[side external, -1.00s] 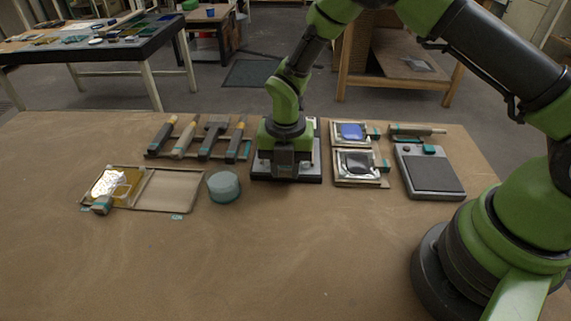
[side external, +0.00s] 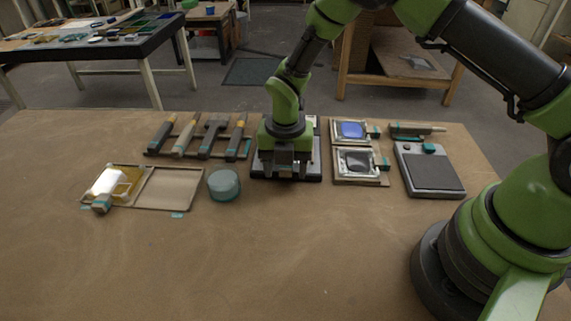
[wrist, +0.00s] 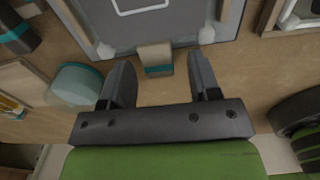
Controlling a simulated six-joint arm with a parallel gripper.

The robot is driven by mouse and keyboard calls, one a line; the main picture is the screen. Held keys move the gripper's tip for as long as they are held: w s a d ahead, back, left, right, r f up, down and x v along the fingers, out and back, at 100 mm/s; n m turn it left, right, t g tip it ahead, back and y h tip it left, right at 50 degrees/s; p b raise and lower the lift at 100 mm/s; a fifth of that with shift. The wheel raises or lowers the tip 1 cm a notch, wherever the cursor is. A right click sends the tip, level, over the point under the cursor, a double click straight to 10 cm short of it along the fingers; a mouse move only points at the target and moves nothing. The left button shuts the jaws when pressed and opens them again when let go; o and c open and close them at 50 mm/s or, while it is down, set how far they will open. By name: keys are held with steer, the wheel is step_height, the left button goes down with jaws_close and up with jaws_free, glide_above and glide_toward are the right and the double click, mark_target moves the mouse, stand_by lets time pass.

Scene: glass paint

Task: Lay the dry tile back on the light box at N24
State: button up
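My gripper (side external: 289,176) is low over a dark flat unit (side external: 314,175) at the back middle of the table. In the wrist view my gripper (wrist: 158,60) has its fingers wide apart. A small block handle with a teal band (wrist: 156,56) sits between and just beyond the fingertips, apparently touching neither. Beyond it lies a grey plate with a white outline (wrist: 150,25); I cannot tell whether this is the tile. A two-bay frame (side external: 168,209) stands at left: a yellow tile (side external: 128,180) in its left bay, its right bay bare. Its teal labels are unreadable.
A teal round pot (side external: 224,185) stands between the frame and my gripper. A tool rack (side external: 212,155) is behind it. Two framed tiles, one blue (side external: 351,130) and one dark (side external: 358,162), and a grey pad (side external: 434,172) are at right. The front table is clear.

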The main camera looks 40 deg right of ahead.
steer(key=shift+r, duration=0.1)
steer(key=s+d+r+m+t, duration=0.15)
steer(key=r+m, duration=0.35)
steer(key=r, duration=0.5)
steer(key=s+d+r+m+t, duration=0.15)
steer(key=r+m, duration=0.25)
steer(key=r, duration=0.6)
steer(key=s+d+r+m+t+y, duration=0.1)
steer(key=s+r+m, duration=0.3)
steer(key=s+m, duration=0.4)
steer(key=s+d+r+m+t+y, duration=0.1)
steer(key=s+r+m+t, duration=0.2)
steer(key=s+m, duration=0.6)
steer(key=r+m, duration=0.1)
steer(key=m, duration=0.4)
steer(key=shift+s+r, duration=0.25)
steer(key=shift+r, duration=0.05)
